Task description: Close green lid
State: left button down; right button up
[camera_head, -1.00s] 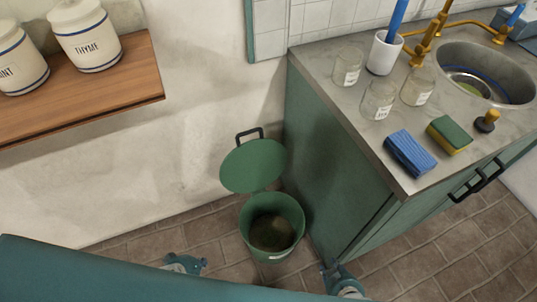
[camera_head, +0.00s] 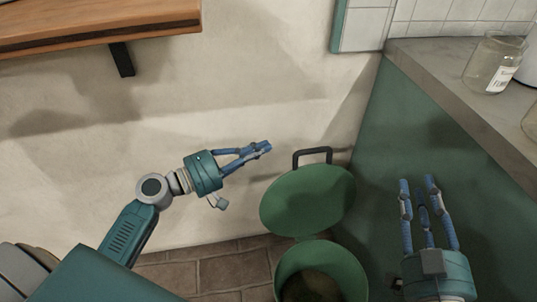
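The green lid (camera_head: 308,199) is a round disc with a dark handle (camera_head: 312,154) at its far edge. It stands raised at the back of the green bin (camera_head: 350,266), whose mouth is open with a dark inside. The bin's lower part is cut off by the frame. My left gripper (camera_head: 265,147) is left of the handle, apart from it, its fingers pointing right. Its fingertips overlap in this view, so its opening is unclear. My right gripper (camera_head: 418,184) is right of the lid, in front of the green cabinet, with its fingers apart and empty.
The green cabinet (camera_head: 400,130) stands close on the right under a grey counter (camera_head: 440,70) with a glass jar (camera_head: 492,65). A wooden shelf (camera_head: 100,22) is at the upper left. The pale wall (camera_head: 230,90) is behind the bin, brick floor (camera_head: 222,270) to its left.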

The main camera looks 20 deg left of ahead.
pick_arm(q)
jog(key=x, duration=0.8)
jog(key=s+d, duration=0.2)
jog(key=s, duration=0.1)
jog(key=shift+s+d, duration=0.1)
jog(key=shift+s, duration=0.1)
pick_arm(e)
jog(key=shift+d+f+g+h, duration=0.1)
jog(key=shift+f+g+h, duration=0.2)
jog(key=shift+f, duration=0.45)
